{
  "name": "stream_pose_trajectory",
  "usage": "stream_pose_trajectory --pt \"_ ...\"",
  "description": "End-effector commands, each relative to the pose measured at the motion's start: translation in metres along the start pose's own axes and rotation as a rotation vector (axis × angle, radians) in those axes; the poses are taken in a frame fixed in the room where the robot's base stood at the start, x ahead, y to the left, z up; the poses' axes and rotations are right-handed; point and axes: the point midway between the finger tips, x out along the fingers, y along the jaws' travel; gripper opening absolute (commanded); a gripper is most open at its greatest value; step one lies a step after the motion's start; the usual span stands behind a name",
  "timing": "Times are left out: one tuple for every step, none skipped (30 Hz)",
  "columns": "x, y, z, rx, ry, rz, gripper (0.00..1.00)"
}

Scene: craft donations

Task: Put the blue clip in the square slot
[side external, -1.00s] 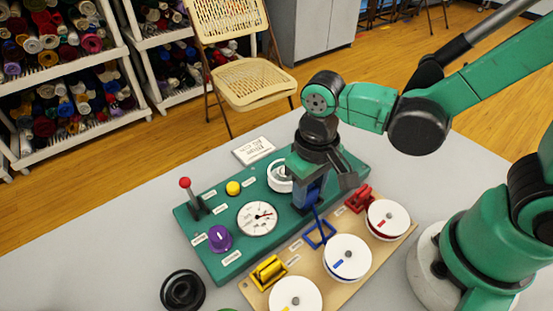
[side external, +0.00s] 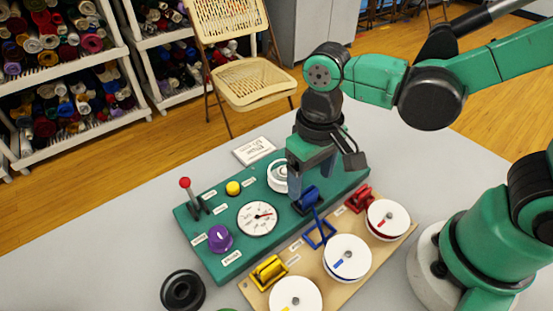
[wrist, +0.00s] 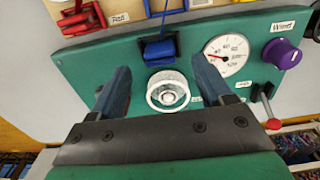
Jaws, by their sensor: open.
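The blue clip (side external: 306,200) sits at the near edge of the green panel (side external: 226,258), with a blue cord running down from it. It also shows in the wrist view (wrist: 160,49), ahead of my fingertips. A blue square frame (side external: 318,235) stands empty on the wooden board. My gripper (side external: 312,174) is open and empty, just above the clip and apart from it. In the wrist view its two fingers (wrist: 163,84) are spread either side of the white ring dial. I cannot make out a square slot under the clip.
The wooden board (side external: 374,260) carries several white spools and a yellow clip (side external: 268,272) and red clip (side external: 358,198). The panel has a red-tipped lever (side external: 188,188), yellow button (side external: 233,188), purple knob (side external: 220,239) and gauge (side external: 257,218). A black ring (side external: 183,290) lies at front left.

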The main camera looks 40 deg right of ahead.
Motion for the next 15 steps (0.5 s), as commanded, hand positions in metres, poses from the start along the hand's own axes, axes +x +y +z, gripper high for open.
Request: stream_pose_trajectory --pt "-0.008 0.000 0.000 0.000 0.000 0.000 0.72" --pt "-0.013 0.000 0.000 0.000 0.000 0.000 0.72" --pt "-0.018 0.000 0.000 0.000 0.000 0.000 0.72" --pt "-0.023 0.000 0.000 0.000 0.000 0.000 0.72" --pt "-0.028 0.000 0.000 0.000 0.000 0.000 0.72" --pt "-0.034 0.000 0.000 0.000 0.000 0.000 0.72" --pt "-0.039 0.000 0.000 0.000 0.000 0.000 0.72" --pt "-0.044 0.000 0.000 0.000 0.000 0.000 0.72" --pt "-0.050 0.000 0.000 0.000 0.000 0.000 0.72" --pt "-0.054 0.000 0.000 0.000 0.000 0.000 0.72" --pt "-0.059 0.000 0.000 0.000 0.000 0.000 0.72" --pt "-0.064 0.000 0.000 0.000 0.000 0.000 0.72" --pt "-0.068 0.000 0.000 0.000 0.000 0.000 0.72" --pt "-0.071 0.000 0.000 0.000 0.000 0.000 0.72" --pt "-0.076 0.000 0.000 0.000 0.000 0.000 0.72"
